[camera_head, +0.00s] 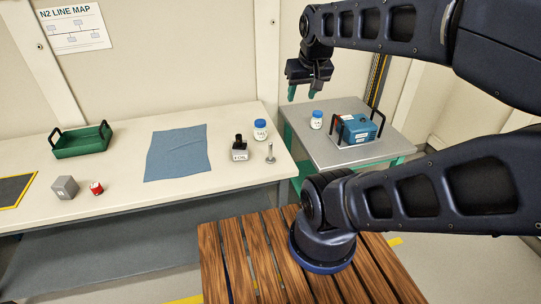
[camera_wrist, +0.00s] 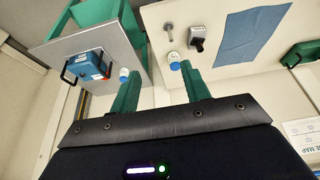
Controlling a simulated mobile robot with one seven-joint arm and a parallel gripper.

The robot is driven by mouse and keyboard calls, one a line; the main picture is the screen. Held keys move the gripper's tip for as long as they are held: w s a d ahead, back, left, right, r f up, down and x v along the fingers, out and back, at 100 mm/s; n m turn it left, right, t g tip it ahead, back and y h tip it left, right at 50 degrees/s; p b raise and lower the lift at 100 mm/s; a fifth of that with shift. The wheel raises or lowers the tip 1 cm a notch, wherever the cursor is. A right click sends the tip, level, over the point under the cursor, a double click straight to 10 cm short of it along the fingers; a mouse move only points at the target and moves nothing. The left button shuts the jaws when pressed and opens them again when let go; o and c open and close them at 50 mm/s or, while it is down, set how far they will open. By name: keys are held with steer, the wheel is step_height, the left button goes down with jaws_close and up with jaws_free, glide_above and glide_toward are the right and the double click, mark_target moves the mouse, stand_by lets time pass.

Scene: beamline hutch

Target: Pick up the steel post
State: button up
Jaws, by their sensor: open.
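The steel post (camera_head: 270,154) stands upright near the right end of the white bench, a thin grey pin on a small round base. In the wrist view the steel post (camera_wrist: 169,32) shows near the top, beyond the fingertips. My gripper (camera_head: 305,92) is raised above and to the right of the post, apart from it. Its green fingers (camera_wrist: 158,84) are spread with nothing between them.
A blue-capped jar (camera_head: 260,130) and a black-and-grey device (camera_head: 239,149) stand close to the post. A side table (camera_head: 325,152) bears another jar (camera_head: 317,119) and a blue case (camera_head: 356,130).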

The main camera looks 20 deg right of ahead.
steer(key=shift+c, duration=0.7)
steer(key=shift+w, duration=0.1)
steer(key=m+g, duration=0.5)
steer(key=m, duration=1.1)
glide_above(271, 159)
steer(key=f, duration=2.4)
steer(key=shift+w+d+f, duration=0.15)
steer(key=shift+w+d, duration=0.15)
steer(key=shift+w, duration=0.05)
steer(key=shift+f+m, duration=0.3)
steer(key=shift+f, duration=0.3)
steer(key=shift+w+a+f, duration=0.1)
steer(key=shift+f, duration=2.45)
steer(key=shift+a+f, duration=0.1)
steer(key=shift+f, duration=2.45)
jaws_close()
